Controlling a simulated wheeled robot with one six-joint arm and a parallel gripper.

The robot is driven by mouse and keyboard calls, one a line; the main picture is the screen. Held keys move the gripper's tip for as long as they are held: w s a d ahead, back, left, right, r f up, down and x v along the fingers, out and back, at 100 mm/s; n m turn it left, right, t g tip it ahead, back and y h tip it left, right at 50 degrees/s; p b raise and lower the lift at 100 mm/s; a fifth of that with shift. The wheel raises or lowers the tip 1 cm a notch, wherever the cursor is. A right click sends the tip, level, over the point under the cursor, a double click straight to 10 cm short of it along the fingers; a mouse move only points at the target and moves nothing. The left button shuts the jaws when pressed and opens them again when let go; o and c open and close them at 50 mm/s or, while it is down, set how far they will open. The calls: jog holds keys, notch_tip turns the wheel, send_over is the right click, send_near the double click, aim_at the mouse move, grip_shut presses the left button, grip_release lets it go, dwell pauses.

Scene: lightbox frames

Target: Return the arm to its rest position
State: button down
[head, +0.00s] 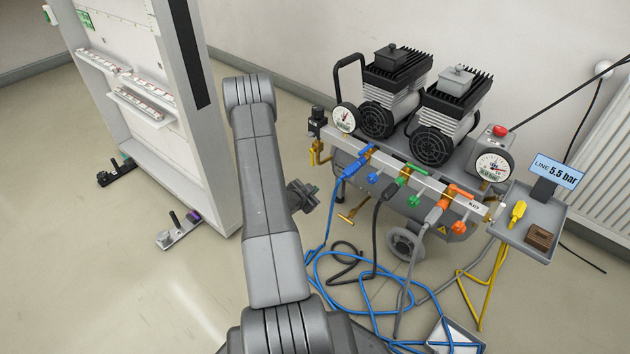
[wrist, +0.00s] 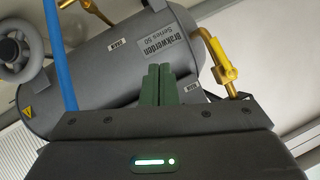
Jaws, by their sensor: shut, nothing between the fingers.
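My arm (head: 268,190) rises from the bottom middle of the head view and bends away from me at its upper joint. My gripper (head: 311,191) shows partly from behind the arm, left of the compressor and clear of it in the picture. In the wrist view its two green fingers (wrist: 157,85) are together, with nothing between them. The grey compressor tank (wrist: 120,70) lies behind the fingers in that view, upside down. I cannot tell the gap between fingers and tank.
The compressor manifold (head: 415,175) carries blue, green and orange valves. Blue hose (head: 345,277) loops over the floor right of my arm. A white-and-grey frame (head: 200,120) stands left. A small tray (head: 532,235) holds a yellow connector. Floor at lower left is clear.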

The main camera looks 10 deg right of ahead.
jog(key=shift+s+a, duration=0.1)
jog(key=shift+s, duration=0.25)
dwell(0.3)
